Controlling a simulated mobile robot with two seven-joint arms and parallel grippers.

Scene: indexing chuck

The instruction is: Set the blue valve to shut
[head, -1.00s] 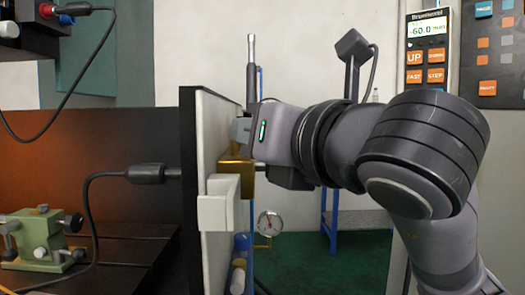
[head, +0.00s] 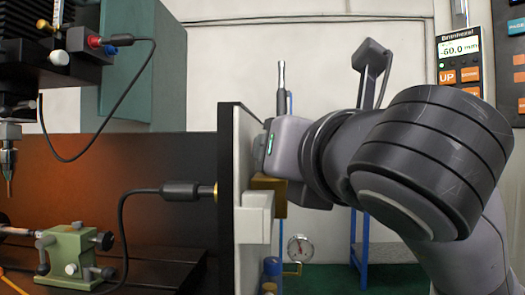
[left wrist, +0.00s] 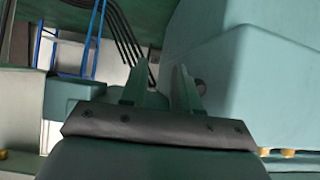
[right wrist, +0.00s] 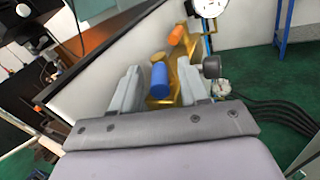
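In the right wrist view a blue cylindrical handle (right wrist: 159,77) sits on brass fittings (right wrist: 188,78), with an orange handle (right wrist: 177,35) beyond it. I take the blue one for the valve. My right gripper (right wrist: 163,80) is open, with the blue handle between its fingers as seen from the wrist; I cannot tell whether they touch it. In the head view my right arm reaches behind the upright panel (head: 228,190), which hides the fingers. My left gripper (left wrist: 160,75) is open and empty in the left wrist view, and out of the head view.
A round gauge (head: 299,247) hangs low beside the panel. A green fixture (head: 68,255) stands on the dark bed at left. A machine part with a red knob (head: 95,41) and a blue knob (head: 122,40) is upper left. A large teal housing (left wrist: 265,75) is close to my left gripper.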

